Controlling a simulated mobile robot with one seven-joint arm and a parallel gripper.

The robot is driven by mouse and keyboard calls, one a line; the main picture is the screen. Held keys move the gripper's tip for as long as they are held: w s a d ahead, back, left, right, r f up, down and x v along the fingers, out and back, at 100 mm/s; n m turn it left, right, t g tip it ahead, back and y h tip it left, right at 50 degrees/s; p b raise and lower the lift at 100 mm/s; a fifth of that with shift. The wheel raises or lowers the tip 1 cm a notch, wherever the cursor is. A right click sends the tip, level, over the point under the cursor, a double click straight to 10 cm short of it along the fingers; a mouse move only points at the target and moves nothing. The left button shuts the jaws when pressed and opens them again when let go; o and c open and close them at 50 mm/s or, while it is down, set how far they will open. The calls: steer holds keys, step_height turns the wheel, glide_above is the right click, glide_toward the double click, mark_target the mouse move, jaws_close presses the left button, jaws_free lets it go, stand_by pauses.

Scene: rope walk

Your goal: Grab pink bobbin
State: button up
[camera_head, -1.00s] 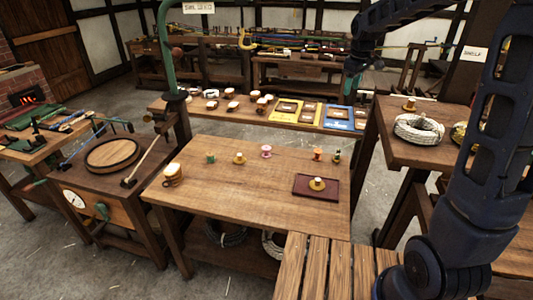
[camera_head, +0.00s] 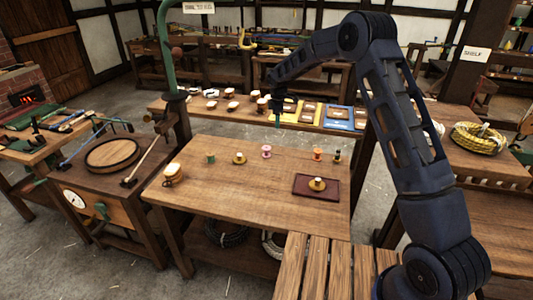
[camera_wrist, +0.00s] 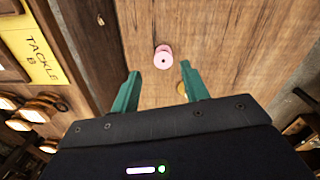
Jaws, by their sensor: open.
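The pink bobbin (camera_head: 266,152) stands upright near the back edge of the middle wooden table (camera_head: 225,185). My gripper (camera_head: 278,120) hangs above and a little to the right of it, with its green fingers pointing down. In the wrist view the pink bobbin (camera_wrist: 163,57) shows from above, ahead of and between the two green fingertips of my gripper (camera_wrist: 159,70). The fingers are open, with nothing between them, and do not touch the bobbin.
On the same table stand a green bobbin (camera_head: 211,158), a yellow bobbin (camera_head: 239,159), an orange bobbin (camera_head: 317,154) and a dark small one (camera_head: 337,157). A long bench (camera_head: 250,113) lies behind. The table's front middle is clear.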

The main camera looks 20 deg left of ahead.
steer(key=n, duration=0.1)
glide_above(267, 147)
step_height(267, 147, down, 6)
steer(key=r, duration=0.1)
steer(key=shift+n, duration=0.3)
steer(key=shift+s+f, duration=0.15)
steer(key=shift+f, duration=5.85)
steer(key=c, duration=0.6)
